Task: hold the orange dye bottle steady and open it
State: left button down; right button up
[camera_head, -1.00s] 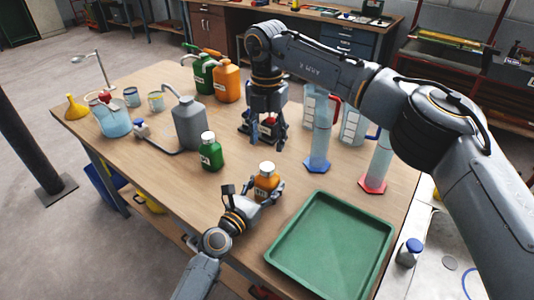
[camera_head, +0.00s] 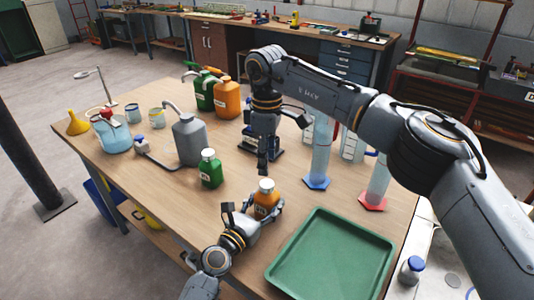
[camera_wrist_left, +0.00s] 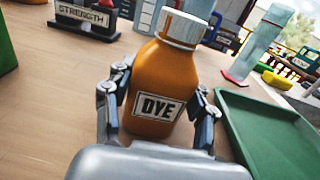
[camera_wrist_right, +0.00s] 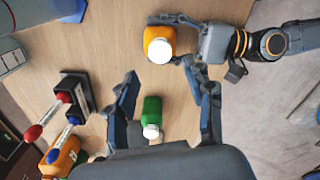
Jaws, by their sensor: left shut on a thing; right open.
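The orange dye bottle (camera_head: 266,200) stands upright near the front of the wooden table, with its white cap (camera_head: 266,186) on. In the left wrist view the bottle (camera_wrist_left: 162,75) shows a DYE label between the fingers. My left gripper (camera_head: 263,211) is shut around its body. My right gripper (camera_head: 264,170) points down just behind and above the bottle, apart from the cap. In the right wrist view its fingers (camera_wrist_right: 162,82) are spread and empty, with the bottle cap (camera_wrist_right: 160,50) beyond the fingertips.
A small green bottle (camera_head: 210,168) stands left of the dye bottle. A green tray (camera_head: 335,255) lies to the right. A grey jug (camera_head: 190,140), blue-based cylinder (camera_head: 317,160), red-based cylinder (camera_head: 376,185) and black STRENGTH stand (camera_wrist_left: 85,20) are near. Bare table lies left of the tray.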

aim_at(267, 183)
notch_tip(267, 183, down, 7)
jog(key=shift+f, duration=0.1)
dwell(0.3)
